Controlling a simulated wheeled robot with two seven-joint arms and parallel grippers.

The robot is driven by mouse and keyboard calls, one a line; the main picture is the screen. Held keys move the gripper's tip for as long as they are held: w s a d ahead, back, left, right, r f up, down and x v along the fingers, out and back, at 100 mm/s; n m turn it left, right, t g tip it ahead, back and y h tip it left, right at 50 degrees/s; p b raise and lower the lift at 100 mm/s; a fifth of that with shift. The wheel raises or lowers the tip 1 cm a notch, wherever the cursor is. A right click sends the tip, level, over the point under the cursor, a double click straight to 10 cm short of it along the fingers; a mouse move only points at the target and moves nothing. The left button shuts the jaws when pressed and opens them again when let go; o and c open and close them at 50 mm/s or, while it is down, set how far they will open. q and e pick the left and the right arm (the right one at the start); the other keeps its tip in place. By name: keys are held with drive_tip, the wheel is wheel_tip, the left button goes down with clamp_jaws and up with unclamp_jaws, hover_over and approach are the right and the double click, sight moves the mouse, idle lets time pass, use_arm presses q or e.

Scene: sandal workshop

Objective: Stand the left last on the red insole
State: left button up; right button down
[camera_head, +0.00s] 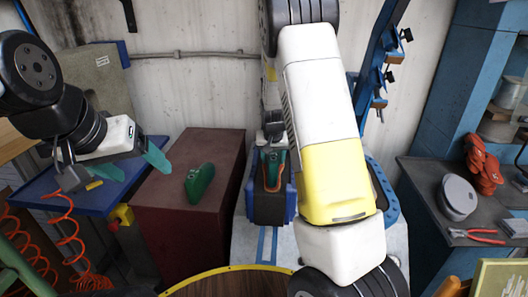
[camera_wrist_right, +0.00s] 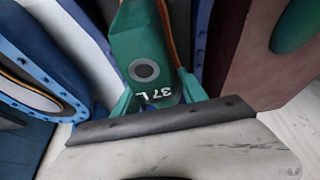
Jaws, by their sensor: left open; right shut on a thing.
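The left last (camera_wrist_right: 143,40), green and marked "37 L", is in my right gripper (camera_wrist_right: 157,95), whose teal fingers are shut on it from both sides. In the head view the last (camera_head: 273,166) is over the blue stand (camera_head: 268,205), with an orange-red edge, apparently the red insole (camera_head: 283,172), showing around it. I cannot tell whether the last touches the insole. My left gripper (camera_head: 135,166) is open and empty, above the blue table at left. Another green last (camera_head: 199,184) lies on the dark red cabinet, left of the stand.
The dark red cabinet (camera_head: 165,227) has a clear top around the second last. My right arm hides the centre. A blue frame (camera_head: 386,195) stands right of the stand. The right bench (camera_head: 425,180) carries red gloves (camera_head: 481,165) and pliers (camera_head: 474,235). Orange coiled hoses (camera_head: 70,240) hang at left.

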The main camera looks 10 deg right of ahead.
drive_tip(key=shift+f, duration=0.25)
drive_tip(key=c, duration=0.6)
unclamp_jaws()
drive_tip(key=shift+r, duration=0.1)
drive_tip(key=v, duration=1.2)
drive_tip(key=s+a+r+n+y, duration=0.1)
drive_tip(key=s+r, duration=0.3)
drive_tip(key=s, duration=0.5)
drive_tip(key=s+a+r+n+t+y, duration=0.1)
drive_tip(key=s+r, duration=0.3)
drive_tip(key=s, duration=0.6)
drive_tip(key=s+a+r+n+t+y, duration=0.1)
drive_tip(key=s+r, duration=0.3)
drive_tip(key=s, duration=0.6)
drive_tip(key=shift+a+r, duration=0.25)
drive_tip(key=shift+a, duration=0.15)
